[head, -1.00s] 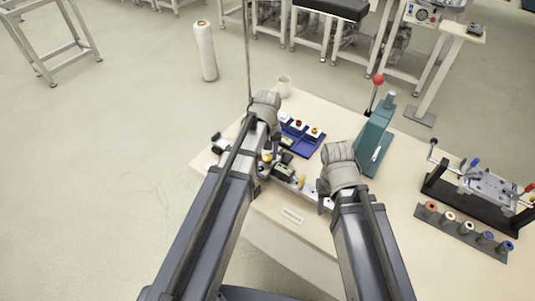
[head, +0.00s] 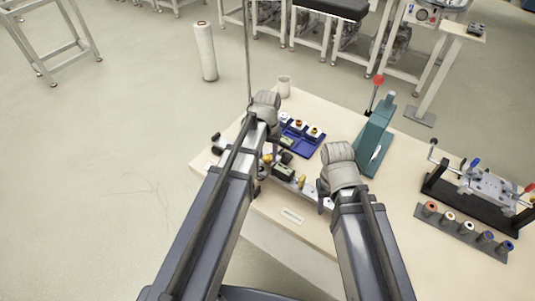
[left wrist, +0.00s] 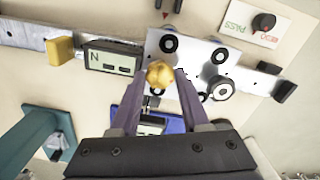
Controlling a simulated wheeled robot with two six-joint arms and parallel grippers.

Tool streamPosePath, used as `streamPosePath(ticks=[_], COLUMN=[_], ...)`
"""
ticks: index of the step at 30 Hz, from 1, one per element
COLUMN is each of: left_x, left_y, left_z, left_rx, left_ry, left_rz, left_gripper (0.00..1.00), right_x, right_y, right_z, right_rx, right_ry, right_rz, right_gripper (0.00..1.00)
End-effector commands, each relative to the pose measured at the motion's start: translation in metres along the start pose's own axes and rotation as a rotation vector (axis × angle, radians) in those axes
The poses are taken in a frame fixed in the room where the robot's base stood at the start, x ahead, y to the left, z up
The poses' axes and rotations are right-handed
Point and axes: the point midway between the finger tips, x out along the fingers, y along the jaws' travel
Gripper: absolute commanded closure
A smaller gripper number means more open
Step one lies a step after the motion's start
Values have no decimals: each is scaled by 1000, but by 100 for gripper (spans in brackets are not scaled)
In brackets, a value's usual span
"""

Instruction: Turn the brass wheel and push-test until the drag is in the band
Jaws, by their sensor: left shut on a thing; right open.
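The brass wheel (left wrist: 160,73) sits between the fingertips of my left gripper (left wrist: 158,80) in the left wrist view, and the gripper is shut on it. The wheel is at the edge of a pale carriage plate (left wrist: 195,58) with black rollers on a metal rail (left wrist: 28,35). My right gripper (head: 322,194) is open near the rail's right end.
A panel marked PASS and REDO with a black knob (left wrist: 263,22) lies beside the rail. A blue tray (head: 301,143) with small parts and a teal press (head: 373,145) stand behind. A black fixture (head: 465,200) and a rack of rollers (head: 463,233) are at right.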

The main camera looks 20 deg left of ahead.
Motion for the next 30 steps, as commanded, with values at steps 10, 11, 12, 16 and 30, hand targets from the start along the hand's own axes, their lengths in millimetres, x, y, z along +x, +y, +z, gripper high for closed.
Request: streamPosePath(ticks=[10,11,12,16,30], left_x=[0,0,0,0,-12], left_y=[0,0,0,0,0], left_z=[0,0,0,0,0], left_rx=[-1,-1,-1,-1,-1], left_ry=[0,0,0,0,0], left_rz=[0,0,0,0,0], left_gripper=[43,39,35,24,24], right_x=[0,0,0,0,-12], right_y=[0,0,0,0,1], right_z=[0,0,0,0,1], right_rx=[0,0,0,0,0], right_ry=[0,0,0,0,0], right_rz=[0,0,0,0,0], right_gripper=[50,50,50,50,50])
